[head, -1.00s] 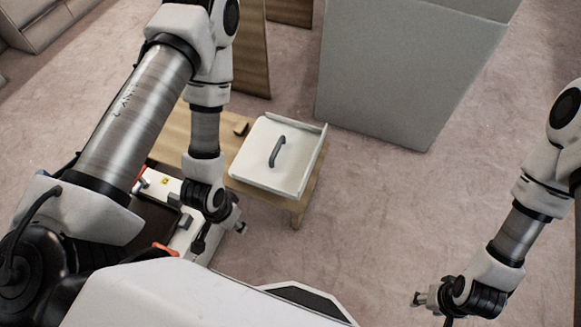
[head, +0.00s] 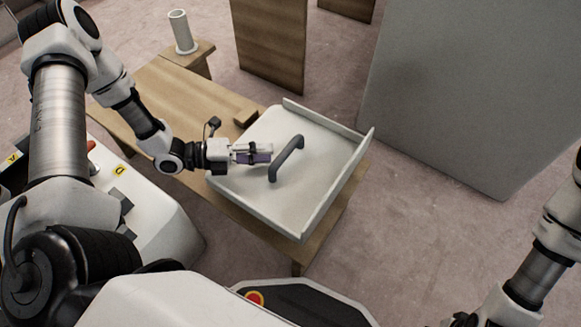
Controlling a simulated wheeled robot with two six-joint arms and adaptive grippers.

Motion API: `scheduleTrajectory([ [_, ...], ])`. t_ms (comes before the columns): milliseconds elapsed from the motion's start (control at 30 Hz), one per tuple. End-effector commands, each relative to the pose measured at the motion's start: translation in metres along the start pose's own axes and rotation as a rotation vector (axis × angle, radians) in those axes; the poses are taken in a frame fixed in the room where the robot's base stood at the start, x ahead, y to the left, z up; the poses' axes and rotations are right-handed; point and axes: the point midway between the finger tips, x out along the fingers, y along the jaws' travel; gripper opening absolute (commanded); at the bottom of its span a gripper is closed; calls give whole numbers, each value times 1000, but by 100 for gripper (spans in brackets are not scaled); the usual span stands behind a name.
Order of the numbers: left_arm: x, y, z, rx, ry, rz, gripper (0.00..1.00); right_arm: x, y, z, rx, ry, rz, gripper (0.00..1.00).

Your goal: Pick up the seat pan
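The seat pan (head: 245,185) is a pale, square, shallow panel with raised edges along its back and right sides. It lies on a low wooden bench. A dark grey arched handle (head: 287,158) stands up from its middle. My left gripper (head: 262,153) is over the seat pan, just left of the handle, with its fingers pointing at it. Its fingers look apart, with a purple pad showing between them, and nothing is held. Contact with the handle cannot be made out. My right gripper (head: 462,320) is at the bottom edge, mostly cut off, far from the seat pan.
The wooden bench (head: 160,97) extends left of the seat pan, with a small wooden block (head: 247,117) behind the pan. A pale tube (head: 182,32) stands on a small wooden stand. A large grey box (head: 450,100) rises at the back right. Floor is clear on the right.

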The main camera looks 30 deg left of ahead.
Motion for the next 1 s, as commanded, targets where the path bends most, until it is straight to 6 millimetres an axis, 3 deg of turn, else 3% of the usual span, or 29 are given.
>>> scheduleTrajectory([
  [233,42,5,-2,1,5,2,35,39,0,0,0,0,0,48],
  [367,58,1,0,-3,2,3,35,44,1,0,3,1,0,48],
  [567,59,-2,0,-4,-1,3,35,41,1,-1,3,3,0,48],
  [667,58,-2,0,-5,-1,3,3,41,1,-1,3,2,0,48],
  [700,58,-2,0,-5,-1,4,0,41,1,-1,3,2,0,48],
  [1000,58,-3,1,-4,-1,1,0,41,1,-1,3,2,0,48],
])
